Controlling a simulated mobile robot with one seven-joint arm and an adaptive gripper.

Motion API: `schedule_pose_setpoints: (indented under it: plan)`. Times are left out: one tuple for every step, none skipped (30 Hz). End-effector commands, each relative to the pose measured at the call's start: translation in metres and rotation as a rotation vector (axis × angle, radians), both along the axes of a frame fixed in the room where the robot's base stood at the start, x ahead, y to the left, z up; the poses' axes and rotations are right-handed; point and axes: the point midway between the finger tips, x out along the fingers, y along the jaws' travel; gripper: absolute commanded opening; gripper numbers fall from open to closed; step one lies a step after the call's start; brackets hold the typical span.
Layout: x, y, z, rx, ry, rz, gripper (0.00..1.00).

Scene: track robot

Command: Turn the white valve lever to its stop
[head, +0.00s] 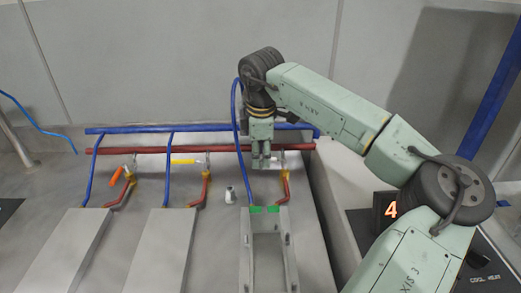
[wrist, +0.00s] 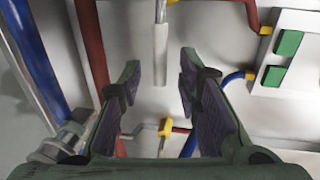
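The white valve lever (wrist: 160,50) shows in the wrist view as a pale sleeve on a thin metal rod, its free end pointing down the picture. That end lies between my gripper's two fingertips (wrist: 160,77), with a visible gap on each side. I cannot tell how deep it sits between them. My gripper is open and holds nothing. In the head view my gripper (head: 261,164) points down just in front of the pipes at the rightmost valve. It hides most of the white lever there.
An orange lever (head: 122,174) and a yellow lever (head: 183,161) sit on valves to the left. A red pipe (head: 220,148) and a blue pipe (head: 140,130) run along the back. A grey frame (head: 246,262) with green patches stands in front. A small pale object (head: 230,195) is left of my gripper.

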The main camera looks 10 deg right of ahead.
Motion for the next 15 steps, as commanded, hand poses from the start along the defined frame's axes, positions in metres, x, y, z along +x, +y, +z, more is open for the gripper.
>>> schedule_pose_setpoints:
  plan:
    - [0.0003, 0.0004, -0.0014, 0.001, 0.0, 0.001, 0.31]
    - [0.0004, 0.0003, -0.0021, 0.001, 0.0, 0.0, 0.31]
    - [0.0005, 0.0003, -0.0027, 0.001, 0.0, 0.001, 0.31]
    - [0.0006, 0.0003, -0.003, 0.001, 0.0, 0.001, 0.31]
    - [0.0006, 0.0003, -0.003, 0.0, 0.0, 0.001, 0.31]
    - [0.0006, 0.0003, -0.003, 0.0, 0.0, 0.001, 0.31]
    - [0.0006, 0.0003, -0.003, 0.0, 0.0, 0.001, 0.31]
    - [0.0006, 0.0003, -0.003, 0.0, 0.0, 0.001, 0.31]
    - [0.0005, 0.0002, -0.0029, 0.0, 0.0, 0.001, 0.3]
    - [0.0005, 0.0002, -0.0029, 0.0, 0.0, 0.001, 0.28]
    - [0.0005, 0.0002, -0.0029, 0.0, 0.0, 0.001, 0.26]
    - [0.0005, 0.0002, -0.0028, 0.0, 0.0, 0.001, 0.24]
    - [0.0005, 0.0002, -0.0028, 0.0, 0.0, 0.001, 0.22]
    - [0.0005, 0.0002, -0.0028, 0.0, 0.0, 0.001, 0.2]
    - [0.0005, 0.0002, -0.0027, 0.0, 0.0, 0.001, 0.17]
